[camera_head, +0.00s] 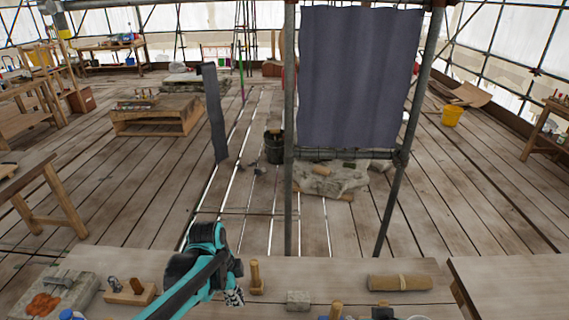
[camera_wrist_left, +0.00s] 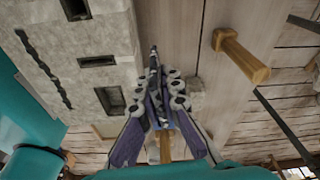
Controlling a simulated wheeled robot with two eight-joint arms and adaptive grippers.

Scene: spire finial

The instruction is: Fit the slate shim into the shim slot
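In the head view my left gripper (camera_head: 234,297) is low over the near bench, partly hidden by its teal arm. In the left wrist view its fingers (camera_wrist_left: 155,86) are drawn in on a thin, dark, mottled strip, which looks like the slate shim (camera_wrist_left: 153,60), seen nearly edge-on. Its tip sticks out beyond the fingers. A pale stone block (camera_wrist_left: 70,30) with several dark rectangular slots (camera_wrist_left: 110,98) and a jagged dark groove (camera_wrist_left: 42,68) lies to the left of the fingers. I cannot tell which opening is the shim slot. My right gripper is not in view.
A wooden-handled tool (camera_head: 256,277) stands on the near bench (camera_head: 330,268); a wooden handle also shows in the wrist view (camera_wrist_left: 240,55). A small grey block (camera_head: 298,300) and a tan roll (camera_head: 400,283) lie to the right. A carved stone (camera_head: 70,288) lies far left.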

